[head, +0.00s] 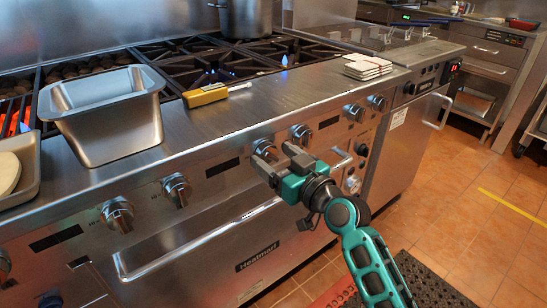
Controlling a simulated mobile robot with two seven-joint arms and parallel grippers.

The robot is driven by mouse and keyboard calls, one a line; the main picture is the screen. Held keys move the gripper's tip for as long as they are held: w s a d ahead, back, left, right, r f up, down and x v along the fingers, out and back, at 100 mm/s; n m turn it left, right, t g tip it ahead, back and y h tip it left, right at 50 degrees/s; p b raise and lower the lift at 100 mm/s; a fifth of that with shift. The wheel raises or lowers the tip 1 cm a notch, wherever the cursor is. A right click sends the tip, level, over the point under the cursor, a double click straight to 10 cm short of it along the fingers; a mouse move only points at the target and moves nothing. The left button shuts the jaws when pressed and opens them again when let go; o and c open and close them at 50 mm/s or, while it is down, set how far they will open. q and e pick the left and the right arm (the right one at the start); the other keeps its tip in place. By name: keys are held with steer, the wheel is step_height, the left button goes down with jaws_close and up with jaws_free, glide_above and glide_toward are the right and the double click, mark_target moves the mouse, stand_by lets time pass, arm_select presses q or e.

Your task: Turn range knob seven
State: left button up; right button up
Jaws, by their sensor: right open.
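A row of round metal knobs runs along the range's front panel: one cut off at the left edge (4,263), then a knob (117,213), another (176,189), one just behind my right gripper (264,147), one just right of that (301,134), and two farther right (353,112) and (376,102). I cannot read a number on any knob. My right gripper (271,160) is open in front of the panel, its fingers toward the knob behind it and partly covering it; contact cannot be told. My left gripper is not in view.
A deep metal pan (105,130), a yellow-handled tool (205,95) and stacked white squares (367,67) rest on the range top. A pot (245,18) stands on the back burners. The oven door handle (200,245) sticks out below the knobs. Tiled floor (480,215) lies open right.

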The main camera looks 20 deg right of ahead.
steer(key=shift+w+a, duration=0.2)
steer(key=shift+w, duration=0.25)
steer(key=c, duration=1)
